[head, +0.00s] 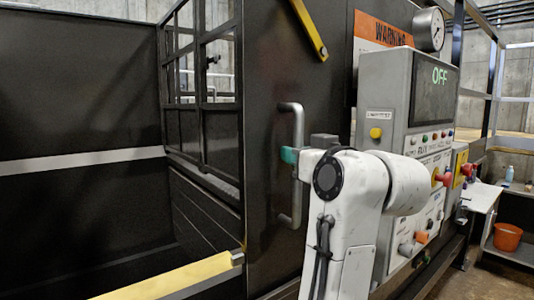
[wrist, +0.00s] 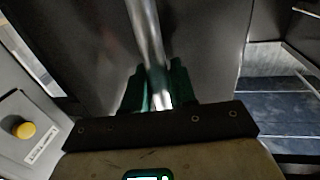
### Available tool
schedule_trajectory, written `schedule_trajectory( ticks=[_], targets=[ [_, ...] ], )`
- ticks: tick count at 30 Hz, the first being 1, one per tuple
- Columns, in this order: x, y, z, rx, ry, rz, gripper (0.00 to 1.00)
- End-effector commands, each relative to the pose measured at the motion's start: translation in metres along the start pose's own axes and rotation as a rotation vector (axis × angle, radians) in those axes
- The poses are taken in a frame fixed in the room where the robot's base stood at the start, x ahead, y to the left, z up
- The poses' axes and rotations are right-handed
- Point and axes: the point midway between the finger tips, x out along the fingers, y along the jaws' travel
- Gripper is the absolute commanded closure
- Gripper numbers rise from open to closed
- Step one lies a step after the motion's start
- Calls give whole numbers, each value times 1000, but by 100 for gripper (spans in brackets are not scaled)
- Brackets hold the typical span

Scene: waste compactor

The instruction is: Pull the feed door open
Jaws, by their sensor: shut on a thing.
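The feed door (head: 268,110) is a dark panel in the middle of the head view, with a vertical grey bar handle (head: 298,118) on it. My gripper (head: 289,156) is at the middle of the handle, its green fingertips against the bar. In the wrist view, the green fingers of my gripper (wrist: 157,92) are shut on the handle (wrist: 146,35), one on each side. The door face (wrist: 205,50) lies just behind the bar. A dark recess shows left of the door's edge in the head view; how far the door stands open is hard to tell.
A grey control box (head: 395,95) with a screen reading OFF and several buttons stands right of the door, close to my arm. A yellow-topped rail (head: 180,275) crosses the lower left. An orange bucket (head: 508,237) sits at the far right.

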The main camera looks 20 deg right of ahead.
Motion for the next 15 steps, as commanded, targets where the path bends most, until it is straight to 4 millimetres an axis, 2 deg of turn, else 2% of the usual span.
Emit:
schedule_trajectory(
  ticks=[6,15],
  targets=[
    [4,20,-3,-1,5,-3,100],
    [5,25,-2,0,6,-5,100]
  ],
)
